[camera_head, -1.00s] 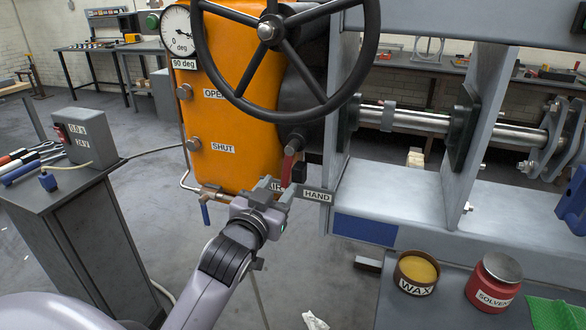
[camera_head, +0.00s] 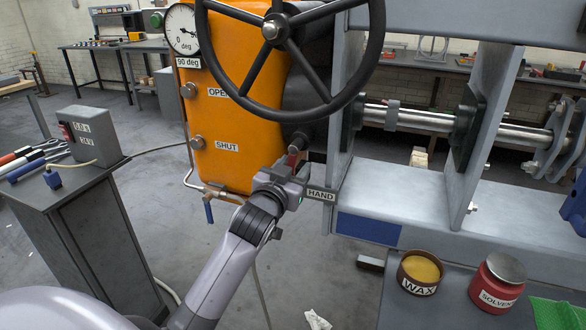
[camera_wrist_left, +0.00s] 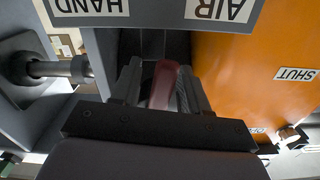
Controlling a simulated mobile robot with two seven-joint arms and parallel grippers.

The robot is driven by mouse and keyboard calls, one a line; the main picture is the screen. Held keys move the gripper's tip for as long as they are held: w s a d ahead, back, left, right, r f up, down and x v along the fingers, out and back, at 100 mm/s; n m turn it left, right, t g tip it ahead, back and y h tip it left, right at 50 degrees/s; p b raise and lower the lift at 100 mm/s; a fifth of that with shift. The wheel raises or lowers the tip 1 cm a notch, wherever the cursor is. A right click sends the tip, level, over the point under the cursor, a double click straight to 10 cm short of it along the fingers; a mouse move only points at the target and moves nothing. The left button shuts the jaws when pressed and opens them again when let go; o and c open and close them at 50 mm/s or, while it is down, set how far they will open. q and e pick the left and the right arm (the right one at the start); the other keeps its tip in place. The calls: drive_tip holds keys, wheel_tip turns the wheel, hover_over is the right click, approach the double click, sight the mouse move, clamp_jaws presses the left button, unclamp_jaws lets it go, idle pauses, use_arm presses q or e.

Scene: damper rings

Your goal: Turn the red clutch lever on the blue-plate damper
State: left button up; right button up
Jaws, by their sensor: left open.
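The red clutch lever (camera_head: 293,158) hangs from a dark pivot at the right side of the orange housing, with its lower part hidden behind my left gripper (camera_head: 288,170). In the left wrist view the lever (camera_wrist_left: 163,84) lies between the two open fingers, nearer the right one; I cannot tell whether it touches. A grey label bar reads HAND (camera_wrist_left: 92,6) on one side and AIR (camera_wrist_left: 217,8) on the other. The blue plate (camera_head: 368,228) is on the grey frame, right of and below the gripper. My right gripper is not in view.
The orange housing (camera_head: 225,165) carries OPEN and SHUT labels. A black handwheel (camera_head: 375,45) overhangs above the lever. A wax tin (camera_head: 419,272) and a red solvent can (camera_head: 496,283) stand at the lower right. A tool bench (camera_head: 95,190) stands at the left.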

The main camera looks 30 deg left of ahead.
use_arm(q)
clamp_jaws()
drive_tip(key=a+m+p, duration=0.1)
drive_tip(key=m, duration=0.1)
drive_tip(key=m+p, duration=0.1)
drive_tip(key=p, duration=0.1)
drive_tip(key=a+r+m+p, duration=0.1)
drive_tip(key=m+p, duration=0.1)
drive_tip(key=shift+s+a+m, duration=0.3)
unclamp_jaws()
drive_tip(key=v, duration=0.7)
